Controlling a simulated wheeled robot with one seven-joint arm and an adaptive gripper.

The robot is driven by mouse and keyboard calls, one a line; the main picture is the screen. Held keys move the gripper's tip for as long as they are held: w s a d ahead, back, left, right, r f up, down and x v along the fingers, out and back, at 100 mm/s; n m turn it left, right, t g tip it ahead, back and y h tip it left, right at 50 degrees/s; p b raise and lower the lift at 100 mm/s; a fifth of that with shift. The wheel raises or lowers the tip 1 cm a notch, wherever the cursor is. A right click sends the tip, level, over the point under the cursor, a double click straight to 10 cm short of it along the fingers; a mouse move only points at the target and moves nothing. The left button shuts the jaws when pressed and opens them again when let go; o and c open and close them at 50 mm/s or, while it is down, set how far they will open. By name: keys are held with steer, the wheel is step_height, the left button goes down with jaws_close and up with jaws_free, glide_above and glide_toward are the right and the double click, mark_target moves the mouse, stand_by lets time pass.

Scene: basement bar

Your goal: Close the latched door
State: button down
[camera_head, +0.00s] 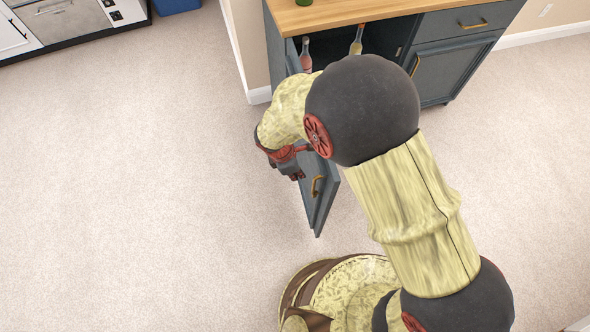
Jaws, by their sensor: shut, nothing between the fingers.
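The cabinet door (322,205) is dark grey-blue and stands swung open, jutting out from the cabinet front toward me. It carries a brass handle (317,187) near its free end. My gripper (298,174) is at the left side of the door, near its middle, and looks shut with nothing held. I cannot tell whether it touches the door. My arm hides the upper part of the door and part of the cabinet opening. The cabinet (437,24) has a wooden top, and its left compartment is open.
Two bottles, one reddish (306,55) and one yellowish (356,40), stand inside the open compartment. A second, closed door (445,70) and a drawer (470,20) are on the right. A wall end (245,45) borders the cabinet's left. Carpet (130,190) to the left is clear.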

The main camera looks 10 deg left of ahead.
steer(key=shift+w+d+f+b, duration=0.35)
steer(key=shift+d+f, duration=0.15)
steer(key=shift+d, duration=0.2)
steer(key=shift+w+d+f+b, duration=0.4)
steer(key=shift+d+f, duration=0.1)
steer(key=shift+d, duration=0.2)
steer(key=shift+w+d+f+b, duration=0.35)
steer(key=shift+d+f, duration=0.15)
steer(key=shift+d, duration=0.2)
